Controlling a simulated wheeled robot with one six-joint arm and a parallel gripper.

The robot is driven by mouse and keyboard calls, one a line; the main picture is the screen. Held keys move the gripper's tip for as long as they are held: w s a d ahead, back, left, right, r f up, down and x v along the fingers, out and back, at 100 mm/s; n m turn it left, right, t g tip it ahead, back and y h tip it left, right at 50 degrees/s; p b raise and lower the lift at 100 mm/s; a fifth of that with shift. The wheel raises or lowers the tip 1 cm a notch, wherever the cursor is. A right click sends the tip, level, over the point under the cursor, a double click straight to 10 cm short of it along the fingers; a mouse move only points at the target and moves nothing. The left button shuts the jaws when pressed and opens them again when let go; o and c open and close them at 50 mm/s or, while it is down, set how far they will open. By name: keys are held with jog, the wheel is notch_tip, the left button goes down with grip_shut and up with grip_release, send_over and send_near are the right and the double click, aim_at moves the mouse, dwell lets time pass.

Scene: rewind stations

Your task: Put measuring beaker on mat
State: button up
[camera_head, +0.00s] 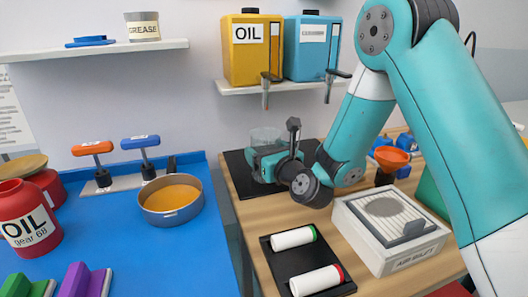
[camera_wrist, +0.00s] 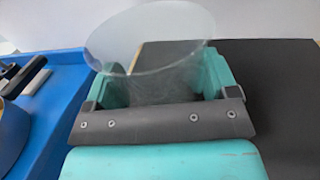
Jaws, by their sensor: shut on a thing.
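The measuring beaker (camera_head: 266,138) is clear and see-through, with a wide round rim. It also shows in the wrist view (camera_wrist: 150,55), upright between the two jaws. My gripper (camera_head: 268,160) is shut on the beaker, at the back of the wooden counter. The black mat (camera_head: 238,178) lies flat beneath and behind the gripper; in the wrist view it spreads to the right (camera_wrist: 285,90). The beaker is over the mat in the head view. Its base is hidden by the gripper, so I cannot tell whether it touches the mat.
A yellow oil tank (camera_head: 245,65) and a blue tank (camera_head: 305,62) stand on a shelf above, their taps hanging down. A white box (camera_head: 388,232) and a black tray (camera_head: 278,262) with two rolls are in front. A metal pan (camera_head: 171,210) sits on the blue bench.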

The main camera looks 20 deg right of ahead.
jog(key=o, duration=0.9)
jog(key=shift+c, duration=0.2)
jog(key=shift+o, duration=0.2)
jog(key=shift+s, duration=0.1)
jog(key=s+b, duration=0.3)
jog(key=s+d+b, duration=0.1)
jog(key=s+b, duration=0.2)
jog(key=shift+s+d+f, duration=0.1)
jog(key=shift+s+r+b, duration=0.2)
jog(key=shift+s+b, duration=0.1)
jog(key=shift+s, duration=0.2)
